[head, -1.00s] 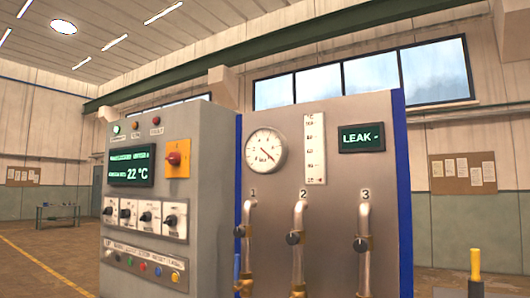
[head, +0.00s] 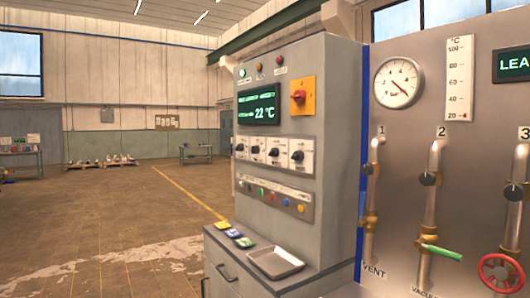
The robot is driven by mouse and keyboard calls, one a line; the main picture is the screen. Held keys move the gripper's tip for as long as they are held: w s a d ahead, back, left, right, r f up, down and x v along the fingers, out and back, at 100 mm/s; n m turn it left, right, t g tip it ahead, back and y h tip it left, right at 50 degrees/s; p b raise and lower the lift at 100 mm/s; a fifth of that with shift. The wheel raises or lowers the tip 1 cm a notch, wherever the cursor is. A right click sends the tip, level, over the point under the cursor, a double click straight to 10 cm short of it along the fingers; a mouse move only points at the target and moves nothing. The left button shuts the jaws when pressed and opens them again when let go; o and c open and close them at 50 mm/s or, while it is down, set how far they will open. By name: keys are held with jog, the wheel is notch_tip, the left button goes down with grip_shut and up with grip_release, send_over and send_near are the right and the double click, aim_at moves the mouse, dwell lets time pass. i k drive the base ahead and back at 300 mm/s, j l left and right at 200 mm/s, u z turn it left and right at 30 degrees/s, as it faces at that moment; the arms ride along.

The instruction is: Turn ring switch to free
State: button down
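Several black rotary switches sit in a row on white plates on the grey control cabinet, in the middle of the head view. From left to right I see the first switch (head: 240,147), the second (head: 255,150), the third (head: 274,152) and the last (head: 297,156). Their labels are too small to read, so I cannot tell which is the ring switch or where its free position lies. My gripper is not in view.
Right stands a pipe panel with a gauge (head: 396,82). Floor at left is open.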

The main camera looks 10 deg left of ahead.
aim_at(298, 156)
jog(key=i+j+u, duration=0.2)
jog(key=i, duration=0.5)
jog(key=i+j+u, duration=0.2)
jog(key=i, duration=0.5)
jog(key=l, duration=0.15)
